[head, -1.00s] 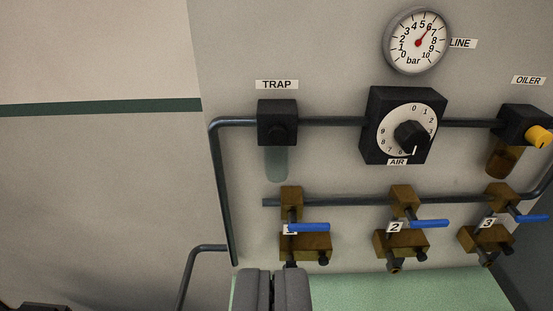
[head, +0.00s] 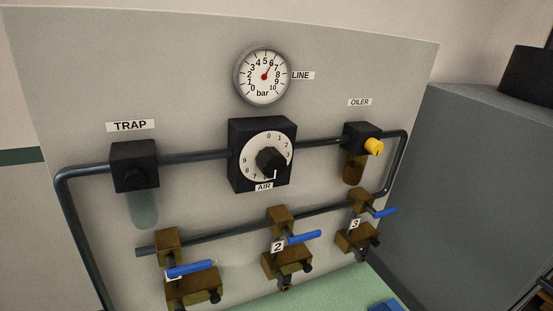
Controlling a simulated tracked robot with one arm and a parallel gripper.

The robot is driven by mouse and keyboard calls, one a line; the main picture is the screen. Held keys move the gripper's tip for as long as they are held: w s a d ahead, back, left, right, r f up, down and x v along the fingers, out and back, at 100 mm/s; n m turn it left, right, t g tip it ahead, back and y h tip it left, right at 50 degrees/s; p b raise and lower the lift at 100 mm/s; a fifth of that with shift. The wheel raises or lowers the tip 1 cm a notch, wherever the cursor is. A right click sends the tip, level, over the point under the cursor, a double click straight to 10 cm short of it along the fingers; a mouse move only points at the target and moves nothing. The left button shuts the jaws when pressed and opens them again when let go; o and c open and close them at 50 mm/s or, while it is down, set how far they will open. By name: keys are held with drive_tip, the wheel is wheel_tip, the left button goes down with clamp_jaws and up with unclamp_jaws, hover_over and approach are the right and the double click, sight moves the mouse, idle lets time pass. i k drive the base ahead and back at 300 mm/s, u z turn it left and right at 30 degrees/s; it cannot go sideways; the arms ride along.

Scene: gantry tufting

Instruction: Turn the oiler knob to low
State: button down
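The oiler (head: 358,137) is a black block with an amber bowl under it, at the right of the grey panel, below the OILER label (head: 359,102). Its yellow knob (head: 374,147) sticks out from the block's front right. I cannot read any low or high marks at the knob. My gripper is not in this view, so its state and its distance from the knob do not show.
Left of the oiler are the AIR dial (head: 266,160), the TRAP unit (head: 133,166) and the LINE gauge (head: 264,76). Below are valves with blue levers (head: 305,237). A grey cabinet (head: 470,190) stands at the right.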

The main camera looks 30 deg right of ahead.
sight(372, 145)
drive_tip(key=u, duration=1.55)
drive_tip(key=k, duration=1)
drive_tip(key=z, duration=1.65)
drive_tip(key=i, duration=1)
